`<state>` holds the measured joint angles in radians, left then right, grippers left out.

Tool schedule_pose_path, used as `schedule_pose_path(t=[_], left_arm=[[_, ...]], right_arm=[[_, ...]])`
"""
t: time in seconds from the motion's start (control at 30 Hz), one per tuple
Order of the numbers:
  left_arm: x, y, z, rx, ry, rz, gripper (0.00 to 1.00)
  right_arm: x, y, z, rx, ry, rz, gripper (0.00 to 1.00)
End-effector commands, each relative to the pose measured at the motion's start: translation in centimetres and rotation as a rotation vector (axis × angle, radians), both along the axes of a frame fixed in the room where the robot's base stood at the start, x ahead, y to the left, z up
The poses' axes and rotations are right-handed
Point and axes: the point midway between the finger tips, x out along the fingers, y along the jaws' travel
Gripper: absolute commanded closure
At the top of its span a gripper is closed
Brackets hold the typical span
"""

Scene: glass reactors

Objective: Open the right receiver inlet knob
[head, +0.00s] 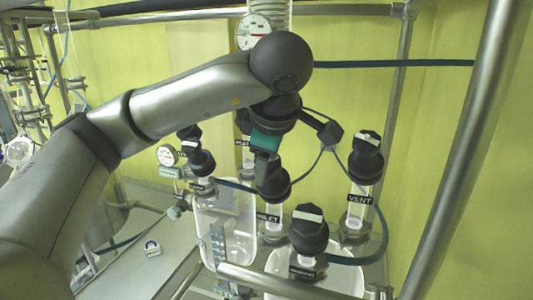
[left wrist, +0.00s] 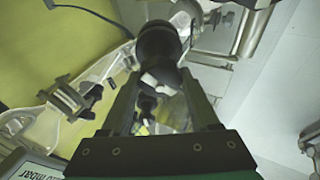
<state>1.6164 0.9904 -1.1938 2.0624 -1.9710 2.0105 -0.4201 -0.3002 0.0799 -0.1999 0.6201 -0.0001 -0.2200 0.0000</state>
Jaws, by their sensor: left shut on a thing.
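A black knob (head: 274,182) stands above a white tube with a partly hidden label (head: 268,218) that reads "…LET". My left gripper (head: 266,168) reaches down to this knob from above and is shut on it. In the left wrist view, the two fingers (left wrist: 163,95) point at a dark knob (left wrist: 158,42) with a pale part at its near end. The exact contact is hard to see there. The right glass receiver (head: 345,268) is at the bottom, and the left glass receiver (head: 240,255) is beside it. My right gripper is not in view.
A black knob marked VENT (head: 366,165) stands at the right. Another black knob (head: 309,230) stands in front, above the right receiver. More knobs stand at the left. Blue hoses cross between them, and a thick metal pole (head: 470,140) runs down the right side.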

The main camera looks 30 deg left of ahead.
Motion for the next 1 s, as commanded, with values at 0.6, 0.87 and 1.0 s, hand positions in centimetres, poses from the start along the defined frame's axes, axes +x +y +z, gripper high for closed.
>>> schedule_pose_path(t=[0.6,0.87,1.0], left_arm=[[0.01,0.01,0.06,-0.288,-0.072,0.512,0.94],[0.0,-0.01,0.02,-0.408,-0.102,0.725,0.94],[-0.02,-0.03,-0.04,-0.473,-0.116,0.841,0.94]], right_arm=[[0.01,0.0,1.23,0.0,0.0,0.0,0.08],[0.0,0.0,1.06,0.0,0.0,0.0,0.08],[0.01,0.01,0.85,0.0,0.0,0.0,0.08]])
